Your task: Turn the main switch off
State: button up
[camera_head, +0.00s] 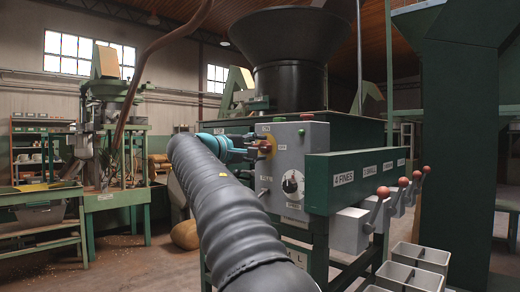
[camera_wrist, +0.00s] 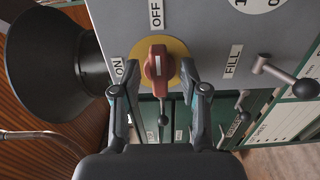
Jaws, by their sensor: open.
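The main switch has a red handle (camera_wrist: 158,70) on a yellow disc (camera_wrist: 178,48), mounted on a grey control box (camera_wrist: 205,30). The handle's long axis and white line are aligned with the OFF label (camera_wrist: 156,14); the ON label (camera_wrist: 118,72) is off to the side. In the head view the switch (camera_head: 268,146) is partly hidden by my gripper (camera_head: 250,150). In the wrist view my gripper (camera_wrist: 158,68) is open, with one finger on each side of the handle and a visible gap on both sides. Contact with the disc cannot be told.
A dial (camera_head: 292,185) sits below the switch. Ball-ended levers (camera_head: 382,193) line the green hopper front (camera_head: 345,178) to the right, above grey bins (camera_head: 410,277). A black funnel (camera_head: 290,45) stands above. A FILL label (camera_wrist: 233,62) and lever (camera_wrist: 290,77) are near my gripper.

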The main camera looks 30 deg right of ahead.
jog(key=v, duration=1.1)
jog(key=shift+w+r, duration=0.1)
